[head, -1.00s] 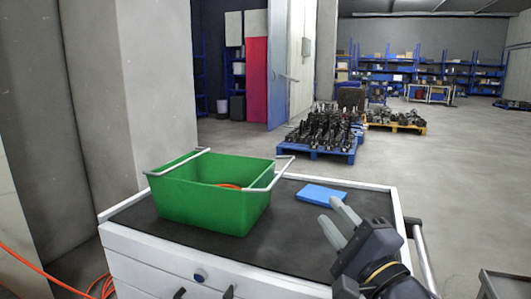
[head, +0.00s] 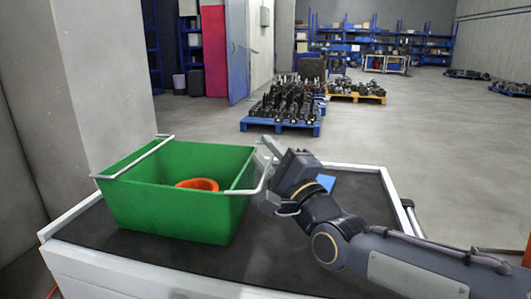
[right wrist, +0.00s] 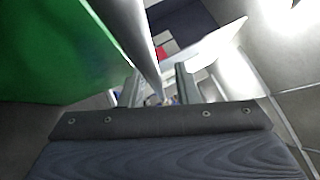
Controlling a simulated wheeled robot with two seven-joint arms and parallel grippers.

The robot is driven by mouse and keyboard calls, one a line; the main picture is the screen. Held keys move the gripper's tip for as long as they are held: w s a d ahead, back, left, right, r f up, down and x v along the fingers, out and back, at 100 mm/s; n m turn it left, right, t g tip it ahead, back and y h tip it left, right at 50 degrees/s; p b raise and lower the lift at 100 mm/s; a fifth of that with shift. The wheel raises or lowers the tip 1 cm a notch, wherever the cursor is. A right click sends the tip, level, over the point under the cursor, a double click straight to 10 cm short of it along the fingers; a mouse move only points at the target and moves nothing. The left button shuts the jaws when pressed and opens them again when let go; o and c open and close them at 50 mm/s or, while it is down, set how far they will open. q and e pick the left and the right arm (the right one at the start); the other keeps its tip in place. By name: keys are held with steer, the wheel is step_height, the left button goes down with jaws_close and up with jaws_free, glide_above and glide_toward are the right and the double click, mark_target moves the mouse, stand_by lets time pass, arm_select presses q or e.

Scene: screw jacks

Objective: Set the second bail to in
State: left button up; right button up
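The green bin (head: 165,212) stands on the dark top of the white cabinet. Its left bail (head: 146,158), a pale wire handle, lies inward over the opening beside the left rim. Its right bail (head: 243,192) sticks outward past the right rim. My right gripper (head: 268,176) is at this right bail, with its fingers open, one beyond the bar and one nearer. In the right wrist view the bail's pale bar (right wrist: 149,45) runs between the two fingers (right wrist: 159,88), with gaps visible; contact cannot be told. My left gripper is not in view.
An orange ring-like thing (head: 198,184) lies in the bin. The cabinet has a raised white rim. Pallets with parts (head: 285,110) stand on the floor far behind.

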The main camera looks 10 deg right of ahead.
steer(key=shift+w+a, duration=0.1)
steer(key=shift+w, duration=0.15)
jaws_close()
steer(key=shift+r, duration=0.1)
